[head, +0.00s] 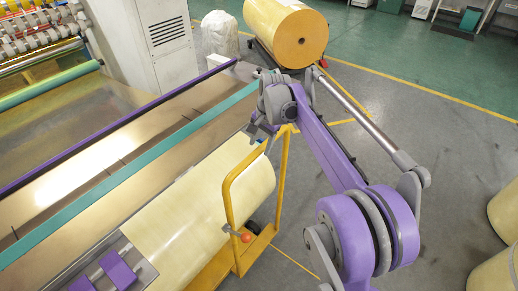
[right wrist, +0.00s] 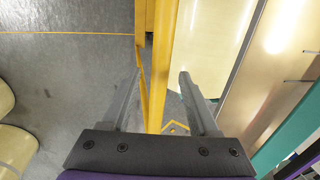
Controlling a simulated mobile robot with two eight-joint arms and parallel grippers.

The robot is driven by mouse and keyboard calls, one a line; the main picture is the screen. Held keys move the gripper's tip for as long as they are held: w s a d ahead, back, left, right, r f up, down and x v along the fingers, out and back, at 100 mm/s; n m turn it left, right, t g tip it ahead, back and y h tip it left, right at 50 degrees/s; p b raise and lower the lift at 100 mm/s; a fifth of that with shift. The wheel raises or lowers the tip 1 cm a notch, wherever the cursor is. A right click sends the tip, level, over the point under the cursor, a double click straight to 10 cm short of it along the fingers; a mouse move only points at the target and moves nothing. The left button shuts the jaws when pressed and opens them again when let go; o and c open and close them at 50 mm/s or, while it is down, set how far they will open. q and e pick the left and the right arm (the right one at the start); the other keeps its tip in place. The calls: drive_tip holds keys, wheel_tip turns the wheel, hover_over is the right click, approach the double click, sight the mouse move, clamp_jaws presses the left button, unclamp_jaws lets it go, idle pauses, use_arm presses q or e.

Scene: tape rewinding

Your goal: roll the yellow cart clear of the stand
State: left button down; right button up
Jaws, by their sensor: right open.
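The yellow cart (head: 252,248) stands at the lower middle of the head view, with an upright handle frame (head: 230,207) and a small orange knob. A large cream roll (head: 195,205) lies beside the frame, against the long machine bed; I cannot tell which part is the stand. My right gripper (head: 268,138) is open at the top of the handle frame. In the right wrist view a yellow handle bar (right wrist: 157,62) runs between the spread fingers of the right gripper (right wrist: 160,76), with gaps on both sides. My left gripper is not in view.
A teal rail (head: 125,178) and a purple rail (head: 120,130) run along the machine bed on the left. A large yellow roll (head: 286,30) sits at the back. More cream rolls (head: 497,270) stand at the right edge. Grey floor (head: 440,140) right of the cart is open.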

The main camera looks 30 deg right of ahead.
drive_tip(key=shift+w+a+f, duration=0.1)
drive_tip(key=shift+w+f, duration=0.05)
drive_tip(key=shift+f, duration=0.4)
drive_tip(key=shift+w+f, duration=0.1)
drive_tip(key=shift+f, duration=0.45)
clamp_jaws()
idle(0.7)
